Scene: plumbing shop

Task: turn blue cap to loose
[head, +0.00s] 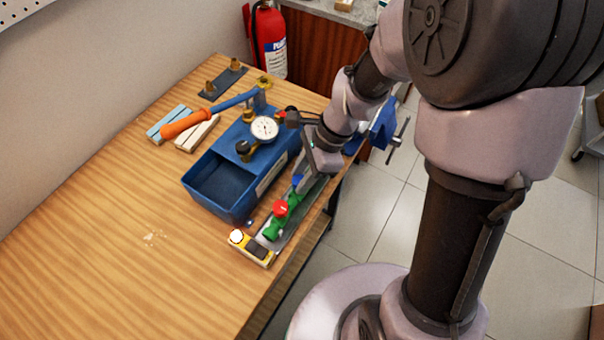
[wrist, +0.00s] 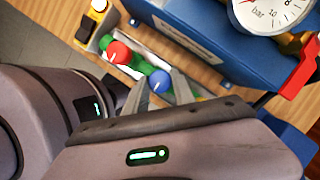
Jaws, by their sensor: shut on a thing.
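The blue cap (wrist: 159,81) is a round knob with a white mark, on a green body in a grey tray (head: 264,239). In the head view a little of the blue cap (head: 297,180) shows beside my gripper (head: 302,183), which hides the rest. In the wrist view my gripper (wrist: 158,87) has one finger on each side of the blue cap and is shut on it. A red cap (head: 280,208) on a green body (head: 271,230) sits in the same tray; the red cap also shows in the wrist view (wrist: 118,52).
A blue test pump box (head: 212,206) with a gauge (head: 264,129) and an orange-handled lever (head: 186,124) stands beside the tray. A blue vise (head: 384,125) is beyond. The near left bench is clear.

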